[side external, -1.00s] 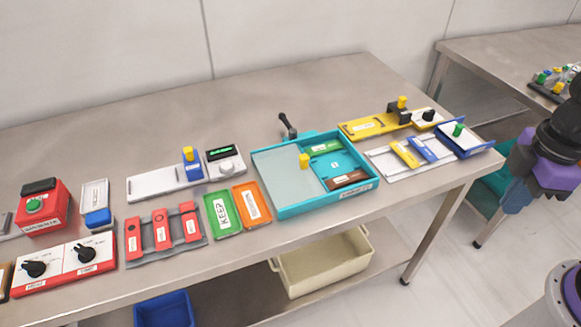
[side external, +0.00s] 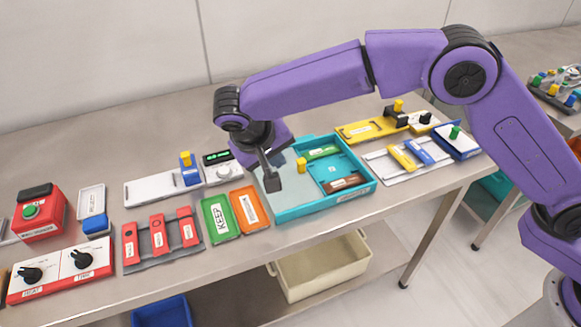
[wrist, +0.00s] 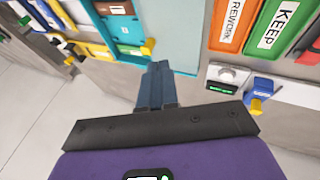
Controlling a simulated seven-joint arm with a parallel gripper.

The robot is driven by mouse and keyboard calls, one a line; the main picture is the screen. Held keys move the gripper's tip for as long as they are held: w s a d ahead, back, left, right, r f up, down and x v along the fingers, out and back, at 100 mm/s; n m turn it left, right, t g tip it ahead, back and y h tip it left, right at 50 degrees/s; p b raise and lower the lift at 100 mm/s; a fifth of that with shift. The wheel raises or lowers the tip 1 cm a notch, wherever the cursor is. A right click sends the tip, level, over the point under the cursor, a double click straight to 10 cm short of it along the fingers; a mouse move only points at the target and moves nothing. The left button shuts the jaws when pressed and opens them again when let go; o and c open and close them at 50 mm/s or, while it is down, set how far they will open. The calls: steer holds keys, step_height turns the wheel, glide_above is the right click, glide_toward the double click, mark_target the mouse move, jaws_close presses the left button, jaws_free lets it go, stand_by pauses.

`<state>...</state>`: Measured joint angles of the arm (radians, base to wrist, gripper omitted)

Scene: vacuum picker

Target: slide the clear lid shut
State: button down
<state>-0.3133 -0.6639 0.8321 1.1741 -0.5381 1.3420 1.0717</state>
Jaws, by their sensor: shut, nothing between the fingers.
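A teal box (side external: 337,207) stands on the bench with a clear lid (side external: 285,203) over its left part. A yellow knob (side external: 301,164) stands on the lid near its right edge. The right part of the box is uncovered, showing a green piece (side external: 322,152) and a brown piece (side external: 346,182). My gripper (side external: 273,186) is shut and empty, over the left part of the lid, left of the knob. Contact with the lid cannot be told. In the wrist view my gripper (wrist: 160,66) points towards the lid (wrist: 172,25), with the knob (wrist: 148,46) close to its fingertips.
A green KEEP tray (side external: 216,219) and an orange tray (side external: 250,208) lie left of the box. A white rail with a blue slider (side external: 190,175) stands behind them. A yellow fixture (side external: 360,129) and a white rail unit (side external: 388,172) stand to the right.

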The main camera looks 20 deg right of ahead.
step_height(320, 180, down, 2)
steer(key=w+a+f+m, duration=0.1)
steer(key=w+a+m, duration=0.1)
steer(key=a, duration=0.1)
steer(key=h, duration=0.1)
glide_toward(282, 177)
steer(key=shift+t, duration=0.3)
steer(key=x, duration=0.5)
steer(key=shift+s+d+f, duration=0.1)
steer(key=shift+f, duration=0.15)
steer(key=d, duration=0.2)
steer(key=shift+s+d+r, duration=0.1)
steer(key=shift+d+r, duration=0.1)
steer(key=shift+d, duration=0.65)
steer(key=d, duration=1.4)
steer(key=shift+d, duration=0.1)
